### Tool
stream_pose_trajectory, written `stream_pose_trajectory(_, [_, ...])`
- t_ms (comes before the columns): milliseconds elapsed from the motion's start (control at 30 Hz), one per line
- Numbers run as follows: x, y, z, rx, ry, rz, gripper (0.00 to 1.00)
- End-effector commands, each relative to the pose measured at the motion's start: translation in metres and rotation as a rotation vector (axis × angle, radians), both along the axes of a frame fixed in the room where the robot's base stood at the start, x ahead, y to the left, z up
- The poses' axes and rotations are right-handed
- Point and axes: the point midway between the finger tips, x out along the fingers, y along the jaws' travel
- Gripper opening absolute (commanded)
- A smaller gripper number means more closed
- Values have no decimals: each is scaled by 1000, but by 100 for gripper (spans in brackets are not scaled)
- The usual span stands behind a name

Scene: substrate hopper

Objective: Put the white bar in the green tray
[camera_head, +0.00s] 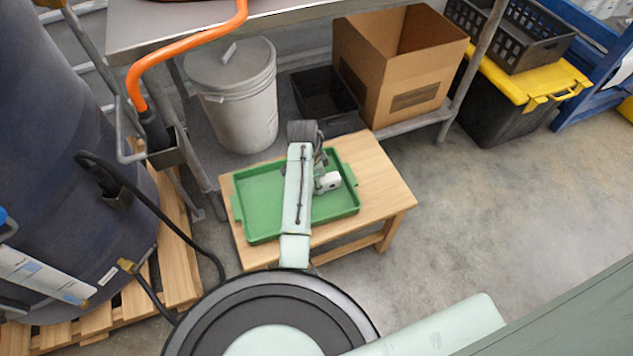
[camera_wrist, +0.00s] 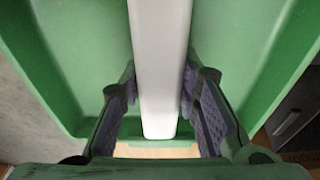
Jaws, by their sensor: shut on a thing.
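The green tray (camera_head: 262,203) lies on a small wooden table in the head view, and its green floor and walls fill much of the wrist view (camera_wrist: 70,60). In the wrist view the white bar (camera_wrist: 160,70) stands out between the two finger pads of my gripper (camera_wrist: 160,100), which is shut on it. The bar is over the tray; whether it touches the tray floor I cannot tell. In the head view my arm covers the middle of the tray, and the bar and the fingertips cannot be made out clearly.
The wooden table (camera_head: 385,180) has bare top to the right of the tray. Behind it are a white bucket (camera_head: 240,105), a black bin (camera_head: 325,98) and a cardboard box (camera_head: 405,75) on a low shelf. A dark drum (camera_head: 70,180) stands at the left.

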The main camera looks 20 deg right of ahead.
Motion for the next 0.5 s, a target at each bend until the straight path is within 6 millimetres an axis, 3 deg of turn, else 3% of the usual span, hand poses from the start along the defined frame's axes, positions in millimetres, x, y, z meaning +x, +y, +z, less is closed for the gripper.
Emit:
stream_pose_trajectory(300, [0, 0, -1, 0, 1, 0, 49])
stream_pose_trajectory(500, [0, 0, -1, 0, 1, 0, 50])
